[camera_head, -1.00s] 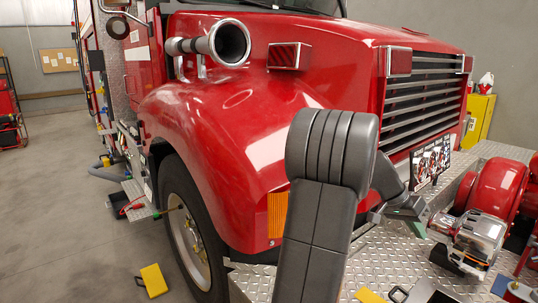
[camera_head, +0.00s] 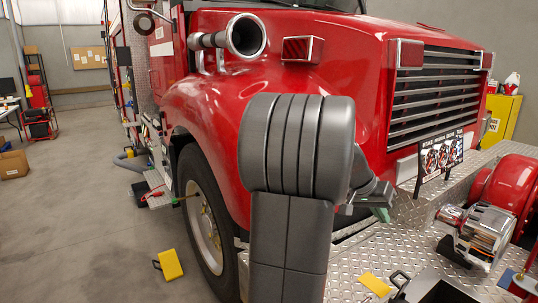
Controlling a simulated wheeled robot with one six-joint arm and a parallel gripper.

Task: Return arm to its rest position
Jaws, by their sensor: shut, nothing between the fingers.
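My arm rises in front of the camera, its thick grey elbow covering part of the red fire truck's (camera_head: 195,100) fender. Behind the elbow, my gripper (camera_head: 381,213) shows only in part, low over the diamond-plate bumper (camera_head: 350,270). It is small here, with greenish tips; it looks shut and I see nothing held in it.
A yellow block (camera_head: 170,265) lies on the floor by the front wheel (camera_head: 205,225). The floor at the left is mostly clear.

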